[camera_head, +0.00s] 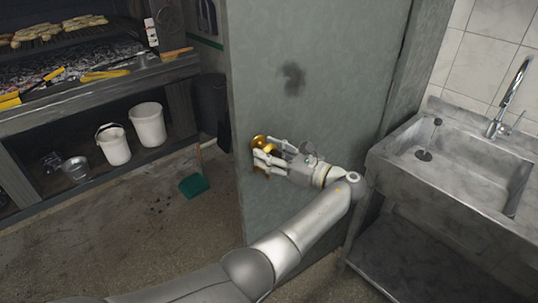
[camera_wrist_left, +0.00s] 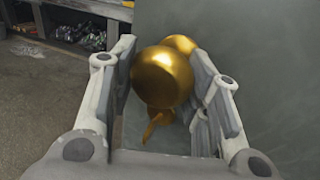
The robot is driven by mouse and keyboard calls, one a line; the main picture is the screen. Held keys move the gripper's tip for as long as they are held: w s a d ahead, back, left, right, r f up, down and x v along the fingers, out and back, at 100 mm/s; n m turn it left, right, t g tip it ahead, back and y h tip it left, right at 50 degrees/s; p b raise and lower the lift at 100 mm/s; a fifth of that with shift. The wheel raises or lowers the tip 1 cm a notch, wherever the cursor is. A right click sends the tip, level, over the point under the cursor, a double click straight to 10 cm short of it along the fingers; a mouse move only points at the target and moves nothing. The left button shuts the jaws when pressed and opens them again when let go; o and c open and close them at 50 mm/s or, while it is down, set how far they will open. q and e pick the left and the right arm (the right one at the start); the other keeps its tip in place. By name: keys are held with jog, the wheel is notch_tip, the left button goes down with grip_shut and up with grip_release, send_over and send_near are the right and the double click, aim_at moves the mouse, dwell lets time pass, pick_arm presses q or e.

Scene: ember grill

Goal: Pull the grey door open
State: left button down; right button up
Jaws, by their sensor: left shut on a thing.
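The grey door (camera_head: 305,60) stands in the middle of the head view, with a dark smudge on its upper face. It stands ajar, and the grill area shows past its left edge. My left gripper (camera_head: 262,158) is at the door's left edge, shut on the brass knob (camera_head: 258,141). In the left wrist view the round golden knob (camera_wrist_left: 162,77) sits between the two fingers of my left gripper (camera_wrist_left: 165,95), with a small golden piece below it. The fingers hide parts of the knob. My right gripper is not in view.
A metal sink (camera_head: 465,165) stands close on the right. At left is a grill bench (camera_head: 90,90) with two white buckets (camera_head: 148,124) beneath. A green dustpan (camera_head: 194,185) lies on the floor left of the door. The floor at lower left is mostly clear.

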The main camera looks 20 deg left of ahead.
pick_arm(q)
jog(key=c, duration=0.8)
grip_release()
jog(key=shift+o, duration=0.2)
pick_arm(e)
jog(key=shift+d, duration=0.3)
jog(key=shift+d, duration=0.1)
pick_arm(q)
send_near(250, 114)
jog(key=x, duration=0.4)
jog(key=shift+a, duration=0.15)
